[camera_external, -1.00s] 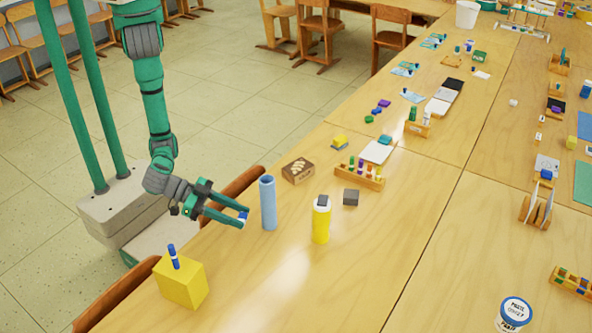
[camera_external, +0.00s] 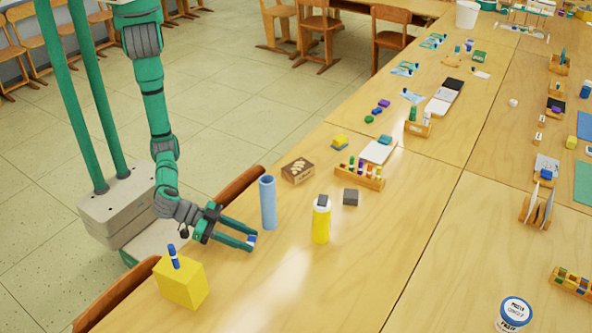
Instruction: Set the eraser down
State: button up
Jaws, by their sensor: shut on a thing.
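The eraser (camera_external: 251,239) is a small white and blue block held between the fingertips of my gripper (camera_external: 250,241). My gripper is shut on it, low by the table's near left edge, just in front of the blue tube. I cannot tell whether the eraser touches the tabletop (camera_external: 300,285). The fingers hide part of it.
A blue upright tube (camera_external: 268,204) stands close behind my gripper. A yellow cylinder (camera_external: 321,222) with a dark block on top stands to the right. A yellow box (camera_external: 181,282) bearing a blue marker (camera_external: 173,256) stands to the left. The tabletop in front is clear.

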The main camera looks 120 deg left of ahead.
jog(key=o, duration=1)
jog(key=shift+s+d+r, duration=0.2)
jog(key=shift+s, duration=0.15)
jog(key=v, duration=1.1)
